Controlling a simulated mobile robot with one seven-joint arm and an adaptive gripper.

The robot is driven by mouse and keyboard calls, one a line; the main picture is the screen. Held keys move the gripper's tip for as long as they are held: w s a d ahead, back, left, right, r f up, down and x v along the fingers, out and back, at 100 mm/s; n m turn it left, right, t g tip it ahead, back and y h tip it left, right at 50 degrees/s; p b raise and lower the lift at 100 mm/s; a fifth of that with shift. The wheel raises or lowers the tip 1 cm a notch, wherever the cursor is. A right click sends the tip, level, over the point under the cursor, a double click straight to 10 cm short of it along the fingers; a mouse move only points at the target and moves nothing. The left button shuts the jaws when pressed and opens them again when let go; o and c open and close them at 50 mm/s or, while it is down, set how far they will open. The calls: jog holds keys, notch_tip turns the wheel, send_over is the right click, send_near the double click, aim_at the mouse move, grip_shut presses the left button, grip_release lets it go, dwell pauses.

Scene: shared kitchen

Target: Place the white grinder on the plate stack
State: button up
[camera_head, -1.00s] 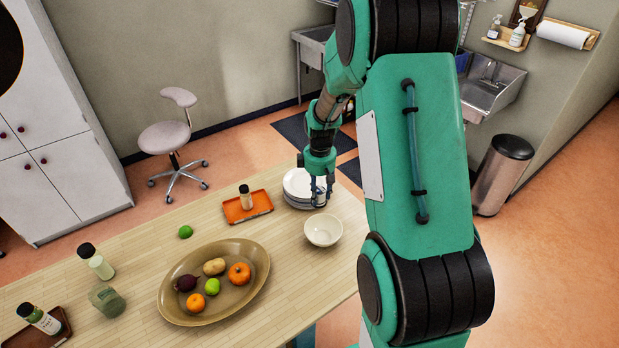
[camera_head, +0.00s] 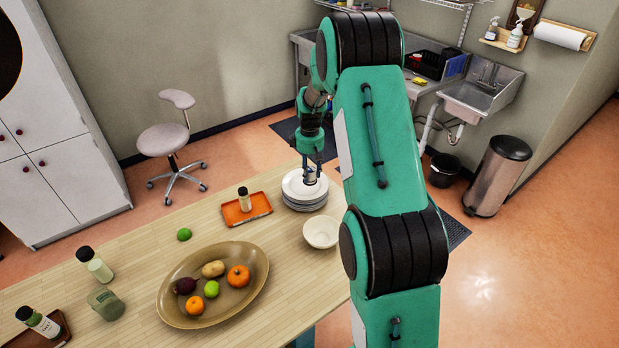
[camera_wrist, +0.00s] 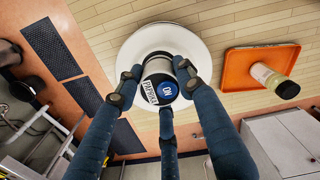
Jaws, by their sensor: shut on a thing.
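The plate stack (camera_head: 290,192) is white and stands at the far right end of the wooden table. My gripper (camera_head: 309,178) is over it, pointing down. The top plate (camera_wrist: 202,55) lies behind the grinder in that view. In the head view the fingers partly hide the grinder, and I cannot tell whether its base touches the top plate.
An orange tray (camera_head: 232,216) with a dark-capped shaker (camera_head: 245,202) stands left of the plates. A cream bowl (camera_head: 320,232) is just in front of them. A brown platter (camera_head: 175,300) of fruit and vegetables lies nearer. A lime (camera_head: 184,234) lies alone on bare wood.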

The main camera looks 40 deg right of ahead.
aim_at(310, 177)
jog(key=shift+w+d, duration=0.2)
jog(key=shift+w, duration=0.25)
jog(key=shift+f, duration=1.75)
jog(key=shift+f, duration=0.15)
jog(key=o, duration=1.4)
notch_tip(310, 177, up, 12)
jog(key=shift+r, duration=0.15)
